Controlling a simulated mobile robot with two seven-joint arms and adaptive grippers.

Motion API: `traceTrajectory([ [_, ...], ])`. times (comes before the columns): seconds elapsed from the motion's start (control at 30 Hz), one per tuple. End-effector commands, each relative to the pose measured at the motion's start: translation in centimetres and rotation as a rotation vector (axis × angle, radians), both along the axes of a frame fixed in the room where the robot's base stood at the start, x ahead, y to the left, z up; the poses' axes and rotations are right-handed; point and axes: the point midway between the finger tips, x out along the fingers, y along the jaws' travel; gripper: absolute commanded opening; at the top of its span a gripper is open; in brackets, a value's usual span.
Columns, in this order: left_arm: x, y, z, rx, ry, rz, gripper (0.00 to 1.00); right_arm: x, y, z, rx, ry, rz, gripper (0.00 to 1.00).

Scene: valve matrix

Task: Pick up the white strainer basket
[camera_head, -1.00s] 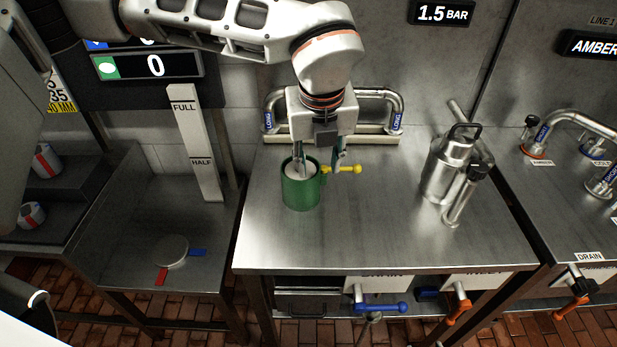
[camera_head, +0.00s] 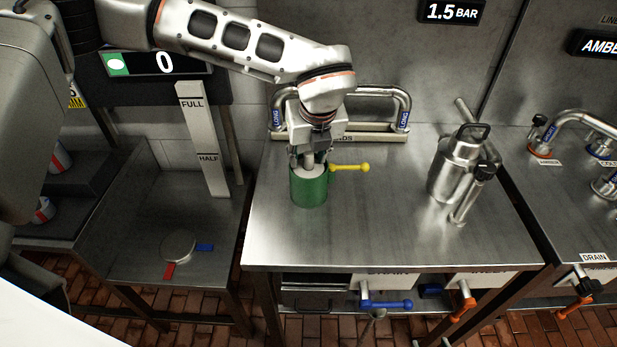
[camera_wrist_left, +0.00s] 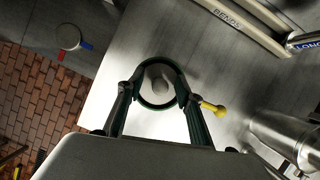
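A green cylindrical container (camera_head: 309,190) stands upright on the steel table, with a yellow-knobbed lever on its right. The white strainer basket (camera_head: 312,172) appears as a pale round top inside its mouth, with a grey upright knob in the middle; its lower part is hidden. In the left wrist view the green rim (camera_wrist_left: 160,106) encircles the grey knob (camera_wrist_left: 160,87). My left gripper (camera_head: 309,160) is directly above the container. Its fingers are spread to either side of the rim in the wrist view, holding nothing visible. I cannot tell whether they touch it. My right gripper is not in view.
A pipe rack (camera_head: 340,137) stands behind the container. A steel canister (camera_head: 456,170) stands to the right. The table (camera_head: 370,235) is clear in front. A lower side table at left holds a round disc (camera_head: 178,247) with red and blue tabs.

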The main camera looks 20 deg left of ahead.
Motion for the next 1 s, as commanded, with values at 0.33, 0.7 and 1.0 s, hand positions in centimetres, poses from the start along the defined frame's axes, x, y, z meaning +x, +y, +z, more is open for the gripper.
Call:
traceTrajectory([
  [0.33,0.0,0.0,0.0,-0.001,0.000,0.000,0.00,0.0,0.0,0.0,0.000,0.000,0.000,0.40],
  [0.7,0.1,0.0,0.2,-0.001,-0.002,0.000,0.00,0.0,0.1,0.0,0.002,0.000,-0.001,0.40],
  [1.0,0.1,0.0,2.7,-0.002,-0.005,0.000,0.00,0.0,0.1,-0.2,0.003,0.001,-0.001,0.40],
])
